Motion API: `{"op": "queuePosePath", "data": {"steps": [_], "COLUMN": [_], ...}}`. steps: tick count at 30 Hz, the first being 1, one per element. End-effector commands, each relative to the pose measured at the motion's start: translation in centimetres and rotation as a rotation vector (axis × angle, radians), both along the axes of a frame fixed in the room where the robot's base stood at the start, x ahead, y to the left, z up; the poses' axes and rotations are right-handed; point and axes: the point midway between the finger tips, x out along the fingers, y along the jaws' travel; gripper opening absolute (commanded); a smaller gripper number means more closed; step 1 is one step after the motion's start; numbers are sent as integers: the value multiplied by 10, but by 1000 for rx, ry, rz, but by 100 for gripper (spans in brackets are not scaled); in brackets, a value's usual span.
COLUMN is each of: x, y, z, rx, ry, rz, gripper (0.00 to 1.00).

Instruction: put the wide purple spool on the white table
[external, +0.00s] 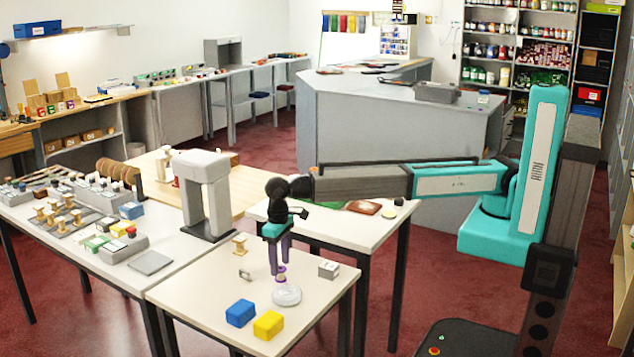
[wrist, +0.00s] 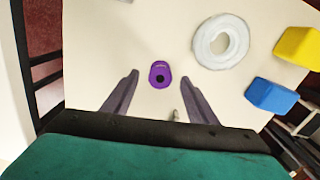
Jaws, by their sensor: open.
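A purple spool (external: 281,273) stands on the pale near table (external: 205,292), just behind a whitish ring-shaped dish (external: 286,295). In the wrist view the spool (wrist: 160,73) is seen from above, upright, with a dark hole in its top. My gripper (external: 280,268) points down over the spool. Its two fingers are open, one on each side of the spool with clear gaps, and it is empty; it also shows in the wrist view (wrist: 160,78). I cannot tell exactly how far the fingertips are above the table.
A small grey-white box (external: 328,269) and a wooden spool (external: 239,244) stand nearby. A grey arch (external: 203,190) rises behind on the left. The near table's left front is bare.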

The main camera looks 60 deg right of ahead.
Motion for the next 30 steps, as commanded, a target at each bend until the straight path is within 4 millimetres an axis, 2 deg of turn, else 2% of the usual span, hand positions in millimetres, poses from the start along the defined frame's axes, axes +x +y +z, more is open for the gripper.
{"op": "queuePosePath", "data": {"steps": [9, 12, 29, 30], "x": [-1, -1, -1, -1], "y": [0, 0, 0, 0], "z": [-30, -34, -36, -36], "rx": [0, 0, 0, 0], "ry": [0, 0, -1, -1], "rz": [0, 0, 0, 0], "gripper": [53, 53, 53, 49]}}
